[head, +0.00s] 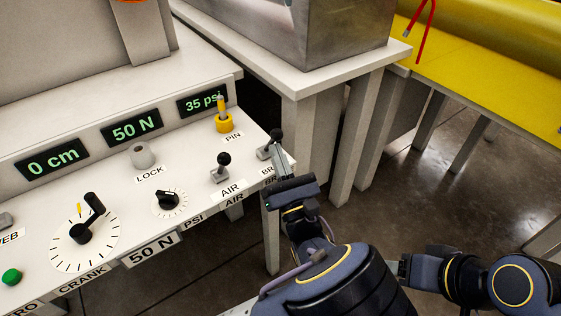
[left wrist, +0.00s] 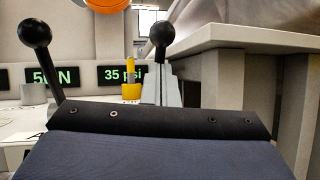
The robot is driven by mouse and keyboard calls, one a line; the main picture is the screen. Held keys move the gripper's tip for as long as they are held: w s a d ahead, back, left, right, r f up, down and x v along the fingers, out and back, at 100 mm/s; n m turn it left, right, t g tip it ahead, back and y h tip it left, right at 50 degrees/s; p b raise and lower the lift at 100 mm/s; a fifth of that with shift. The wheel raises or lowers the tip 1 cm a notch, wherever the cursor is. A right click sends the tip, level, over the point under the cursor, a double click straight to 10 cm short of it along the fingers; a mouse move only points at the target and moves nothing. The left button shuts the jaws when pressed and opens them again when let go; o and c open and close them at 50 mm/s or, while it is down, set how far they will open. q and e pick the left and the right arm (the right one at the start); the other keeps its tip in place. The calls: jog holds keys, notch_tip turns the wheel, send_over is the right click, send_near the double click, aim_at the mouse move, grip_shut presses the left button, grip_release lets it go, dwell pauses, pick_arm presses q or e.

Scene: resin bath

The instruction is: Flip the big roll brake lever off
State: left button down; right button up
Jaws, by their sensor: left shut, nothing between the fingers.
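The brake lever (head: 275,136) is a short black stick with a ball knob at the right end of the white control panel, by a label partly hidden by my gripper. My left gripper (head: 282,157) is shut and empty, with its grey fingers right beside the lever. In the left wrist view the lever's black ball (left wrist: 162,33) shows just above and beyond the fingertips (left wrist: 163,82). I cannot tell whether they touch it. Part of my right arm, with what looks like its gripper (head: 402,267), is at the lower right, partly behind my left arm.
The similar AIR lever (head: 221,167) stands just left, also in the left wrist view (left wrist: 36,35). A yellow pin (head: 223,118) is behind. The crank (head: 87,222) and knob (head: 169,201) are further left. A white table (head: 310,82) stands close behind; floor is open at right.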

aim_at(273, 140)
pick_arm(q)
jog(key=r+g+p, duration=0.1)
jog(key=p, duration=0.2)
jog(key=r+g+p, duration=0.1)
jog(key=p, duration=0.2)
jog(key=w+a+r+n+g+p, duration=0.1)
jog(key=p, duration=0.3)
jog(key=shift+w+r+g+h, duration=0.1)
jog(key=shift+g+h, duration=0.3)
jog(key=g+p, duration=0.1)
jog(key=p, duration=0.1)
jog(key=w+a+g+h+p, duration=0.1)
jog(key=p, duration=0.1)
jog(key=w+r+n+g+p, duration=0.1)
jog(key=g+p, duration=0.1)
jog(key=p, duration=0.1)
jog(key=shift+a+h, duration=0.25)
jog(key=shift+h, duration=0.15)
jog(key=shift+w+a+f+g+h+p, duration=0.1)
jog(key=shift+w+a+g+h+p, duration=0.15)
jog(key=shift+w+g+h+p, duration=0.3)
jog(key=shift+w+a+f+g, duration=0.1)
jog(key=shift+w+a+g, duration=0.1)
jog(key=shift+g, duration=0.45)
jog(key=shift+w+a+f, duration=0.1)
jog(key=shift+w+a, duration=0.05)
jog(key=shift+w, duration=0.1)
jog(key=shift+w+a+p, duration=0.1)
jog(key=shift+a+p, duration=0.05)
jog(key=shift+p, duration=0.15)
